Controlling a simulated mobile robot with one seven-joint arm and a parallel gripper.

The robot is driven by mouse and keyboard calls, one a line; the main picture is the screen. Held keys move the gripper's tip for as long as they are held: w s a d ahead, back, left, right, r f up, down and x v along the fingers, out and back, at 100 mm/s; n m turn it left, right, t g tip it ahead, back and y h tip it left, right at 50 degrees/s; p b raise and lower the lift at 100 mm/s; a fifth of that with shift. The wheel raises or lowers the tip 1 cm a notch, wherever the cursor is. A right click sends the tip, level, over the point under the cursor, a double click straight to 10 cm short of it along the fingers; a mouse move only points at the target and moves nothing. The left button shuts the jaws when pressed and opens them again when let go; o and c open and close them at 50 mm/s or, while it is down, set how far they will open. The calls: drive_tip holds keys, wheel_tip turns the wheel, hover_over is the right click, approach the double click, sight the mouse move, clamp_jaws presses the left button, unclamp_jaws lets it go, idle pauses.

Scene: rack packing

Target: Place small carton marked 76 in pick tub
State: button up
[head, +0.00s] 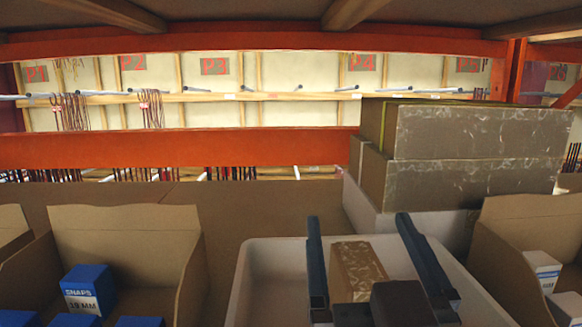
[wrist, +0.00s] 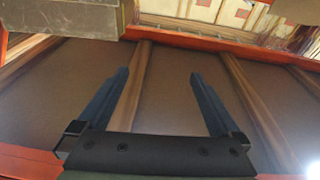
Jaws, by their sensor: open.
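A small brown patterned carton (head: 358,266) shows in the head view inside the pale tub (head: 257,252), behind the base of my gripper. No number can be read on it, and its lower part is hidden by my gripper. My gripper (head: 358,217) is over the tub with its fingers spread on either side of the carton as seen from the head. In the wrist view my gripper (wrist: 159,73) is open, with nothing between its fingers, facing wooden beams and brown panels.
Cardboard bins flank the tub; the left bin (head: 125,222) holds blue boxes (head: 88,288), the right bin (head: 530,212) white-and-blue boxes (head: 545,270). Large stacked cartons (head: 475,130) stand behind the tub at right. An orange beam (head: 180,148) crosses behind, and a shelf hangs overhead.

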drive_tip(key=s+a+r+t, duration=0.2)
drive_tip(key=a+r+t, duration=0.1)
drive_tip(key=r, duration=0.5)
drive_tip(key=s+a+r+t, duration=0.3)
drive_tip(key=a+r, duration=0.2)
drive_tip(key=r, duration=0.3)
drive_tip(key=shift+s+a+r+t, duration=0.2)
drive_tip(key=shift+s+r+t, duration=0.15)
drive_tip(key=shift+t, duration=0.05)
